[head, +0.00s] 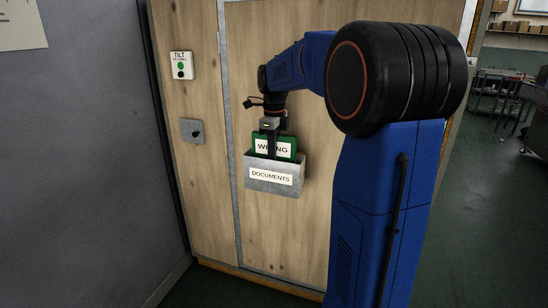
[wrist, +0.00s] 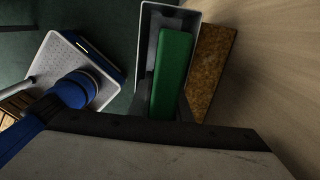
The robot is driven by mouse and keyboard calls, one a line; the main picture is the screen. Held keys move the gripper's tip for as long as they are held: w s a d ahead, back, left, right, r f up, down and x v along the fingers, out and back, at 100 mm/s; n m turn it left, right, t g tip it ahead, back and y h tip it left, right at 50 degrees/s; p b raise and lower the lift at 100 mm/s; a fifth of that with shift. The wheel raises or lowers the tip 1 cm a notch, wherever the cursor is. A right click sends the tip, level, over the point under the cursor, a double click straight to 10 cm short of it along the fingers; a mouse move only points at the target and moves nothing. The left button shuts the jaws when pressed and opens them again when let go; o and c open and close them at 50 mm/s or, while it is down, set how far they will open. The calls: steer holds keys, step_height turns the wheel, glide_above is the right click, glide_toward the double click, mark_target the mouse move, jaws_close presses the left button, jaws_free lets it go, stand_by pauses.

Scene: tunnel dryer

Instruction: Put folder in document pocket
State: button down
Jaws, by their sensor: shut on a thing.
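The green folder (head: 288,141) with a white label, partly covered by a gripper finger, stands upright at the grey metal document pocket (head: 259,185), marked DOCUMENTS. In the head view its lower part is hidden behind the pocket's front wall. In the wrist view the folder (wrist: 175,65) lies within the outline of the pocket's rim (wrist: 144,55), with dark space beside it. How deep it sits cannot be told. My gripper (head: 271,147) is above the pocket, pointing down and shut on the folder's upper part. Its fingers also show in the wrist view (wrist: 168,108).
The pocket hangs on a wooden panel (head: 215,220). A TILT button box (head: 181,66) and a grey plate with a dark knob (head: 193,131) are left of it. A grey wall (head: 80,150) stands at far left. Open floor (head: 480,220) and a bench are at right.

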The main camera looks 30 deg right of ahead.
steer(key=c, duration=1.9)
jaws_free()
steer(key=shift+f, duration=0.1)
step_height(320, 180, up, 12)
steer(key=shift+r, duration=0.15)
